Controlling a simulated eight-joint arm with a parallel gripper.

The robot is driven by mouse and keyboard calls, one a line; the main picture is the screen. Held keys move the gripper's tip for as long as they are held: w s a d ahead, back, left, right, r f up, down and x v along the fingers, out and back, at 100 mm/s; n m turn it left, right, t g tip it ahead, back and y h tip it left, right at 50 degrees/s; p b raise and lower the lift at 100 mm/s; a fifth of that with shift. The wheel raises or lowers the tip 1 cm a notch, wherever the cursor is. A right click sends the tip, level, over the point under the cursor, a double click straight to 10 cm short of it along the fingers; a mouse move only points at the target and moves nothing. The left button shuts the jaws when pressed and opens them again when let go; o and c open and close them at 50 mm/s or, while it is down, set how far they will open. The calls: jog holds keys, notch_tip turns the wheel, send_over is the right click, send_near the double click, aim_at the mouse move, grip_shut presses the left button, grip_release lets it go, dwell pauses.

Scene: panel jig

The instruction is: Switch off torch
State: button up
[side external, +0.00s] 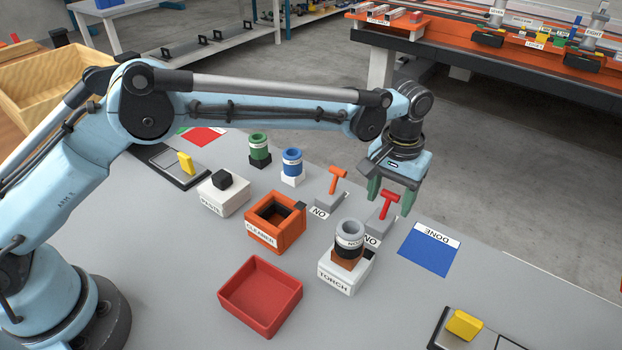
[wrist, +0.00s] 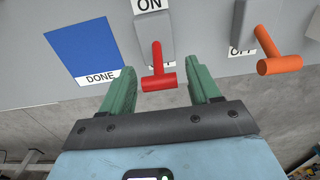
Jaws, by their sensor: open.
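The torch station is a white block labelled TORCH (side external: 345,272), with a grey-topped, black-banded cylinder (side external: 349,238) on a brown base. Behind it is a grey switch with a red T-shaped lever (side external: 389,206). The lever also shows in the wrist view (wrist: 158,80), with an ON label (wrist: 149,5) at the top and a second label mostly hidden behind the lever. My gripper (side external: 390,204) has its green fingers open, one on each side of the red lever. In the wrist view, my gripper (wrist: 162,71) shows gaps between the fingers and lever. I cannot tell the lever's exact position.
A similar switch with an orange lever (side external: 337,180) stands nearby, also in the wrist view (wrist: 279,65). A blue DONE mat (side external: 430,249) lies to the right. A CLEANER box (side external: 262,233) and red tray (side external: 250,311) stand left. Bare table lies between tray and front right panel.

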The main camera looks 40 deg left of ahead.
aim_at(388, 191)
notch_tip(388, 191, up, 12)
dwell(0.6)
jog(key=s+a+r+t, duration=0.2)
jog(key=s+a+r, duration=0.1)
jog(key=a, duration=0.5)
jog(key=s+a+r+t, duration=0.1)
jog(key=s+a+r, duration=0.25)
jog(key=a, duration=0.35)
jog(key=s+a+f+t, duration=0.4)
jog(key=s+a+f, duration=0.4)
jog(key=s+a, duration=0.3)
jog(key=s, duration=0.2)
jog(key=shift+s+f, duration=0.15)
jog(key=shift+s, duration=0.15)
